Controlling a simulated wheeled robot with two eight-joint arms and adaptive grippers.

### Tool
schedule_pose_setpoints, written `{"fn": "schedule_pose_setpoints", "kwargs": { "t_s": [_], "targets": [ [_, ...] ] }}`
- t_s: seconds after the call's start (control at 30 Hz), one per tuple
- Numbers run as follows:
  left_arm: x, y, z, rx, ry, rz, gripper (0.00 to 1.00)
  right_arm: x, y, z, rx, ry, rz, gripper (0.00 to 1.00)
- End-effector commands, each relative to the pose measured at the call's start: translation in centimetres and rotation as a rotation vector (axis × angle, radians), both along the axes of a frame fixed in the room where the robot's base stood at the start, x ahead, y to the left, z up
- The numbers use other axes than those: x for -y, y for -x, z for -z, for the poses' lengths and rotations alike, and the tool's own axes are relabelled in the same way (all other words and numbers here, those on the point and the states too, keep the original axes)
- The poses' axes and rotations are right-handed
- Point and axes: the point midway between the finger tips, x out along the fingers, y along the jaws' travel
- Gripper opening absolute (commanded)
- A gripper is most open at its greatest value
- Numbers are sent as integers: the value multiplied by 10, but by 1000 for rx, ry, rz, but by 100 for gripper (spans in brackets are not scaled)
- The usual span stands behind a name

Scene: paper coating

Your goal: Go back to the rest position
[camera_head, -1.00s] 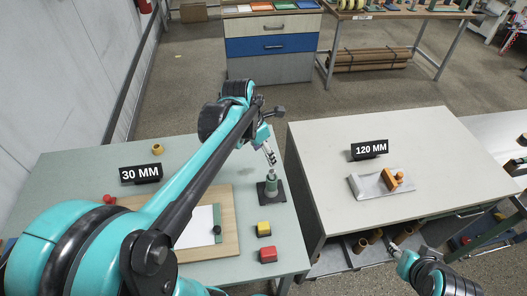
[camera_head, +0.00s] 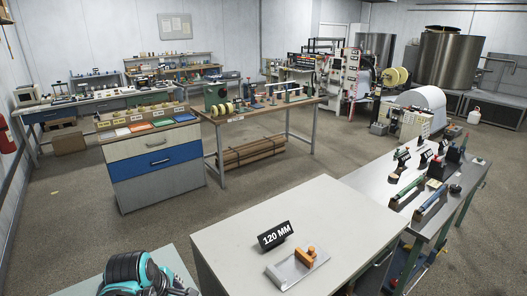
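Only a teal and black part of my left arm shows, at the bottom left edge of the head view, over the corner of the green-grey table (camera_head: 178,262). Its gripper is below the picture edge and out of sight. My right arm and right gripper are not in view. The pale table (camera_head: 270,215) in front carries a "120 MM" sign (camera_head: 275,236) and a grey plate (camera_head: 283,273) with an orange block-like tool (camera_head: 305,257) on it.
A drawer cabinet (camera_head: 160,185) with coloured trays and a wooden workbench (camera_head: 268,112) stand farther back. A metal table (camera_head: 400,205) with several tools is at the right. Grey floor (camera_head: 345,150) lies open between them.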

Motion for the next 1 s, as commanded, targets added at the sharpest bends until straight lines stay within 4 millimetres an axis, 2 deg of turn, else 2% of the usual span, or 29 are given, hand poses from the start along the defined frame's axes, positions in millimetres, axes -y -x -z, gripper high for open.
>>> {"fn": "schedule_pose_setpoints", "kwargs": {
  "t_s": [0.3, 0.5, 0.7, 1.0],
  "targets": [
    [27, 43, 32, 144, -416, 799, 59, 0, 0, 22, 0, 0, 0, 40],
    [37, 61, 50, 199, -672, 1213, 59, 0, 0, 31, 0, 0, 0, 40],
    [41, 68, 59, 218, -807, 1414, 59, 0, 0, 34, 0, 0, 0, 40],
    [41, 69, 59, 219, -825, 1440, 59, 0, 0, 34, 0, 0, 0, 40]
  ]
}}
